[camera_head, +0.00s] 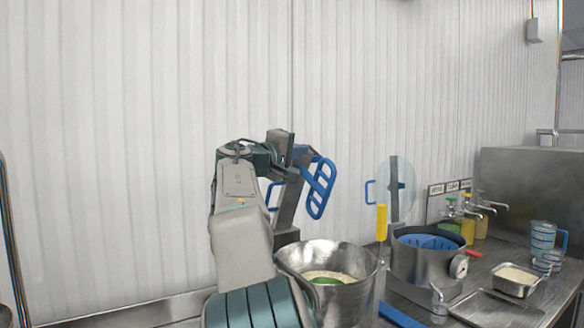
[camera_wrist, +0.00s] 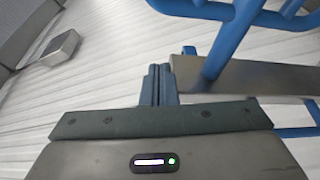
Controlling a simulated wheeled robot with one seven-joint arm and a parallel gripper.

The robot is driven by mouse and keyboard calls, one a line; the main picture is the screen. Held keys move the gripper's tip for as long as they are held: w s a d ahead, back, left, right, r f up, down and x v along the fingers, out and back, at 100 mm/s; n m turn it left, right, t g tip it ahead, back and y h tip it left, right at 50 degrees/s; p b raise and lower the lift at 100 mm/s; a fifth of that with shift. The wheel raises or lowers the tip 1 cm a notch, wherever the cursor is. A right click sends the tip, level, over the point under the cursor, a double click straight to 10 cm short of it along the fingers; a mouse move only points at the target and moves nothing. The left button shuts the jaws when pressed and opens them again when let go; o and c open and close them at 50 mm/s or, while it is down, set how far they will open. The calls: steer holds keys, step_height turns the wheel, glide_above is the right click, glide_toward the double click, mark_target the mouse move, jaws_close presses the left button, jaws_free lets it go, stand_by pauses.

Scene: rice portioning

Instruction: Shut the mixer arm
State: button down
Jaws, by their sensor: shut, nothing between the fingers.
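The mixer arm is raised and tilted above the mixer bowl. Its grey metal body (camera_head: 291,202) shows partly behind my arm, with the blue paddle (camera_head: 320,188) hanging off its right side. The steel bowl (camera_head: 365,285) below holds pale rice with something green in it. In the wrist view my gripper (camera_wrist: 158,84) is shut and empty. Its fingertips are close beside the end of a grey metal bar of the mixer arm (camera_wrist: 255,76); I cannot tell if they touch. Blue bars of the paddle (camera_wrist: 232,40) cross above that bar. My arm hides part of the mixer in the head view.
Right of the bowl stand a steel pot (camera_head: 425,262) with a blue insert, a yellow-handled tool (camera_head: 381,222), sauce dispensers (camera_head: 468,220), a rice tray (camera_head: 515,280) and stacked blue-handled cups (camera_head: 543,240). A corrugated wall (camera_head: 130,130) is behind.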

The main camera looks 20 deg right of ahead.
mark_target(321, 179)
steer(key=s+f+m+b, duration=0.1)
steer(key=s+f+b, duration=0.1)
steer(key=b, duration=0.3)
steer(key=s+f+m+h+b, duration=0.1)
steer(key=s+f+b, duration=0.1)
steer(key=b, duration=0.3)
steer(key=s+f+m+b, duration=0.2)
steer(key=s+b, duration=0.1)
steer(key=b, duration=0.2)
steer(key=shift+d+f, duration=0.35)
steer(key=s+f+m+g+h+b, duration=0.1)
steer(key=s+f+m+b, duration=0.3)
steer(key=f+b, duration=0.5)
steer(key=shift+s+d+f+m+h+b, duration=0.3)
steer(key=shift+s+b, duration=0.5)
steer(key=shift+b, duration=2.4)
steer(key=shift+g, duration=0.3)
steer(key=b+v, duration=0.5)
steer(key=v, duration=0.9)
steer(key=shift+d+f, duration=0.15)
steer(key=shift+f, duration=0.05)
